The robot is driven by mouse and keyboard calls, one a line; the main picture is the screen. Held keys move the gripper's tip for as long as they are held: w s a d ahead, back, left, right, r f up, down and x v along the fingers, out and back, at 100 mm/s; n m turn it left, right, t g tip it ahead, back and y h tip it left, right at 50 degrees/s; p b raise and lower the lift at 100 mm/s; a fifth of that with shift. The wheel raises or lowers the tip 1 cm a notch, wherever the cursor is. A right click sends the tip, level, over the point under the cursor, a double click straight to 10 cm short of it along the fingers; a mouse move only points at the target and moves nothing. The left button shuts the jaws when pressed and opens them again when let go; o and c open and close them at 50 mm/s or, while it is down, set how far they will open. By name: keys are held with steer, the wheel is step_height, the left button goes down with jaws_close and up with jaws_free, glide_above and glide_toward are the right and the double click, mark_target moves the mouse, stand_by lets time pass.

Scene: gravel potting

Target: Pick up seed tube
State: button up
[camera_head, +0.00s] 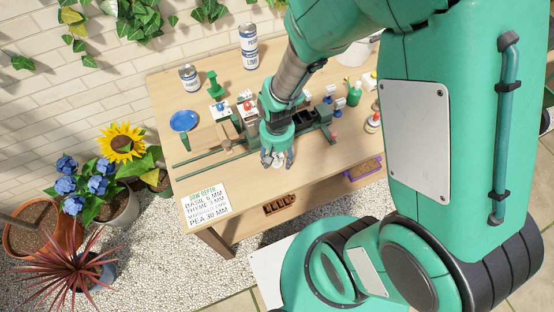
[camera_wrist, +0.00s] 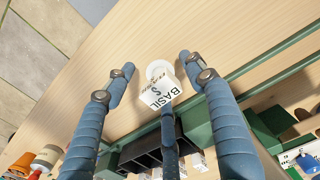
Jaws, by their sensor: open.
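A seed tube (camera_wrist: 158,88) with a white round top and a white label reading "BASIL" stands between my fingers in the wrist view. Its pale top (camera_head: 278,160) shows small at my fingertips in the head view. My gripper (camera_wrist: 156,63) is open. One blue finger is left of the tube and one right of it, with bare table showing beside each fingertip. A further dark blue part lies below the label and hides the lower tube. I cannot tell whether any finger touches the tube.
Green rails and a dark compartment tray (camera_wrist: 150,155) lie close beside my gripper. The sowing-depth card (camera_head: 206,204) lies at the table's front left. A blue dish (camera_head: 184,121), cans (camera_head: 249,45) and bottles (camera_head: 354,94) stand farther back. The table front near my gripper is clear.

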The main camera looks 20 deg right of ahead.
mark_target(277, 155)
steer(key=shift+c, duration=0.2)
jaws_close()
steer(key=shift+r, duration=0.1)
steer(key=shift+r, duration=0.35)
step_height(277, 155, up, 3)
steer(key=shift+r+p, duration=0.1)
steer(key=shift+p, duration=0.7)
steer(key=s+r+p, duration=0.1)
steer(key=s+p, duration=0.1)
steer(key=s, duration=1.4)
steer(key=shift+d+p, duration=0.2)
steer(key=shift+p, duration=0.2)
